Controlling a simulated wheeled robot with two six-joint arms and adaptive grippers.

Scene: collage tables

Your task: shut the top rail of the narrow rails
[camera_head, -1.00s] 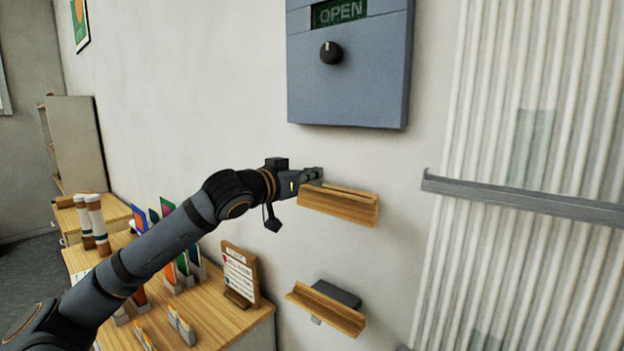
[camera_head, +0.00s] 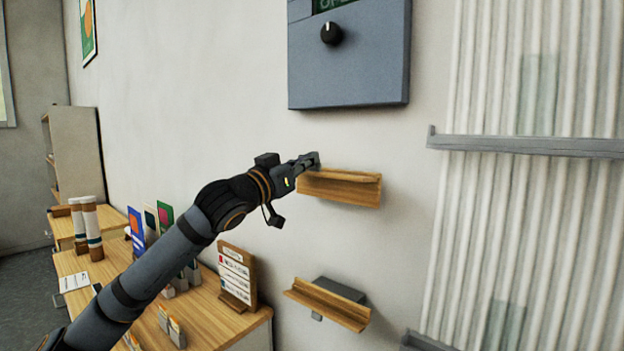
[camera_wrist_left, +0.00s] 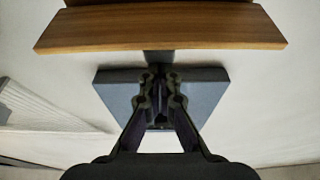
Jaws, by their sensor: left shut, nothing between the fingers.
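The narrow rails are two short wooden rails on the wall. The top rail (camera_head: 340,190) is under the blue-grey panel, with a thin strip along its upper edge; how far it is shut is hard to tell. The bottom rail (camera_head: 326,306) tilts outward from a dark grey backing. My left gripper (camera_head: 312,159) is shut and empty at the top rail's upper left end; contact is unclear. In the left wrist view, the fingers (camera_wrist_left: 160,86) are together below a wooden board (camera_wrist_left: 160,28), apparently the top rail. My right gripper is out of view.
The panel (camera_head: 350,70) with a black knob hangs above. A grey bar (camera_head: 530,146) crosses white corrugated sheeting at the right. A wooden table (camera_head: 215,310) with cards, a sign (camera_head: 237,275) and tubes (camera_head: 92,228) stands lower left. The wall between the rails is bare.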

